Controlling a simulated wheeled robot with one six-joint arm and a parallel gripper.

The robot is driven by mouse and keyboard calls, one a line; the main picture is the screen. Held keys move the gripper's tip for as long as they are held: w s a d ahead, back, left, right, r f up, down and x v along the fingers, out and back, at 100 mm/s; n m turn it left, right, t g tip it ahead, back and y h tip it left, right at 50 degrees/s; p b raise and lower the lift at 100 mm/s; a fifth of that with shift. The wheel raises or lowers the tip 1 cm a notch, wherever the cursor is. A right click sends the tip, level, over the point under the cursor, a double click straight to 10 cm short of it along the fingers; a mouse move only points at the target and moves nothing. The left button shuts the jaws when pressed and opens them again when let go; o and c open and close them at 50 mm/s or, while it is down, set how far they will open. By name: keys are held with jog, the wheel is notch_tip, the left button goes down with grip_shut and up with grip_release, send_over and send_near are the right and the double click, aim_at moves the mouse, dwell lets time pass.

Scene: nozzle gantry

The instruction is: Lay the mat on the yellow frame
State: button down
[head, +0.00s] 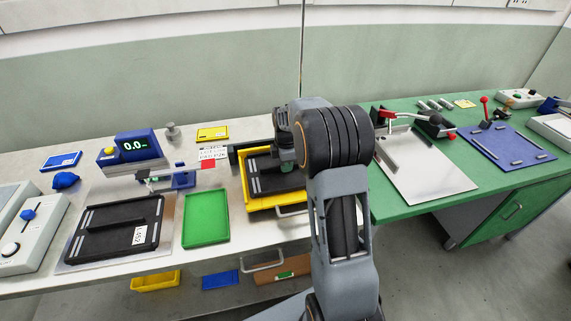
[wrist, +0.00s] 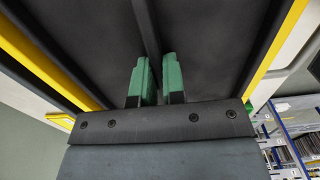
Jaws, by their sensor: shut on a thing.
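The yellow frame (head: 276,203) stands on the white bench at the middle of the head view. A black mat (head: 262,187) with pale strips lies within its outline. I cannot tell whether it rests fully on the frame. My gripper (head: 286,157) is above it, partly hidden by my arm. In the wrist view the green fingers of my gripper (wrist: 154,80) are shut on the raised rib of the black mat (wrist: 85,45). Yellow sides of the frame (wrist: 40,62) show along both edges of the mat.
A similar black mat (head: 92,236) with a white label lies on a metal plate at left. A green tray (head: 206,218) is left of the frame. A green bench (head: 405,207) is at right.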

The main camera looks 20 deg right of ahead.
jog(key=c, duration=1.2)
grip_release()
jog(key=shift+f, duration=0.15)
notch_tip(320, 180, up, 13)
jog(key=s+a+m+t, duration=0.1)
jog(key=s+a+m, duration=0.2)
jog(key=s+m, duration=0.2)
jog(key=s+a+f+m+t, duration=0.1)
jog(key=s+a+m, duration=0.3)
jog(key=s, duration=0.5)
jog(key=s+a+f+m+t, duration=0.1)
jog(key=s+a+m, duration=0.3)
jog(key=s+m, duration=0.2)
jog(key=shift+s+f+m+t+p, duration=0.15)
jog(key=shift+s+m+t+p, duration=0.25)
jog(key=shift+s, duration=0.65)
